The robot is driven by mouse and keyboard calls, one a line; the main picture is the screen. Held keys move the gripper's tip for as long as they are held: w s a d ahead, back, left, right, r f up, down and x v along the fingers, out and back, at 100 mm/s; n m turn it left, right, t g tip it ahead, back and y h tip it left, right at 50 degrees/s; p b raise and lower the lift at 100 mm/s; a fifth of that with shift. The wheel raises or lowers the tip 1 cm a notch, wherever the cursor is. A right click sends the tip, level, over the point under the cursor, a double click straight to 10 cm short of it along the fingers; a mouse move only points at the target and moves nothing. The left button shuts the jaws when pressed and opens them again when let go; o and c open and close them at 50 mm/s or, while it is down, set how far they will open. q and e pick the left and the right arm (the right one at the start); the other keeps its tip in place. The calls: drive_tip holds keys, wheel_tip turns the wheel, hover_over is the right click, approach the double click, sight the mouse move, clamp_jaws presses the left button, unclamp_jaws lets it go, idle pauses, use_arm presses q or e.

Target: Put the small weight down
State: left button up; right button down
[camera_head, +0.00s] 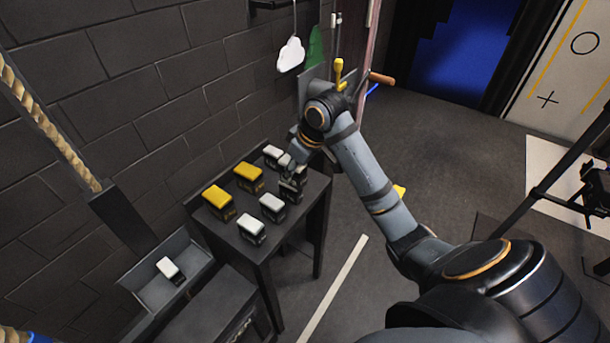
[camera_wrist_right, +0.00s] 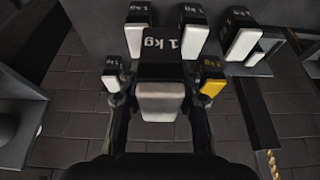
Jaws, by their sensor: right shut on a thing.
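My right gripper (camera_head: 288,168) is at the back right of the small dark table (camera_head: 267,243). It is shut on a block-shaped weight marked 1 kg (camera_wrist_right: 163,48), dark with a pale grey-white end, which fills the space between the fingers in the right wrist view. In the head view this held weight (camera_head: 290,190) is partly hidden by the gripper, and I cannot tell whether it touches the tabletop. Two yellow-topped weights (camera_head: 218,198) and several white-topped weights (camera_head: 271,203) stand around it on the table. My left gripper is not in view.
A grey tray (camera_head: 140,285) left of the table holds one white-and-black weight (camera_head: 168,267). A rope (camera_head: 45,125) hangs at the left. A brick wall (camera_head: 150,110) stands behind. A white cloud shape (camera_head: 291,55) hangs on it. Floor right of the table is open.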

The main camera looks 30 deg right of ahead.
drive_tip(key=w+d+f, duration=0.2)
drive_tip(key=d, duration=0.1)
drive_tip(key=w+d+f, duration=0.6)
drive_tip(key=shift+d+f+p, duration=0.15)
drive_tip(key=shift+f+p, duration=0.05)
drive_tip(key=shift+p, duration=0.2)
drive_tip(key=shift+w+d+f, duration=0.2)
drive_tip(key=shift+d+f, duration=0.05)
drive_tip(key=shift+f, duration=0.15)
wheel_tip(320, 180, down, 3)
drive_tip(key=shift+w+d+f+p, duration=0.1)
drive_tip(key=shift+f+p, duration=0.05)
drive_tip(key=shift+p, duration=0.2)
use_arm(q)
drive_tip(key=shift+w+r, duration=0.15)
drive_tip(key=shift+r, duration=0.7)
use_arm(e)
drive_tip(key=c, duration=0.9)
unclamp_jaws()
drive_tip(key=shift+f, duration=0.1)
drive_tip(key=shift+c, duration=0.2)
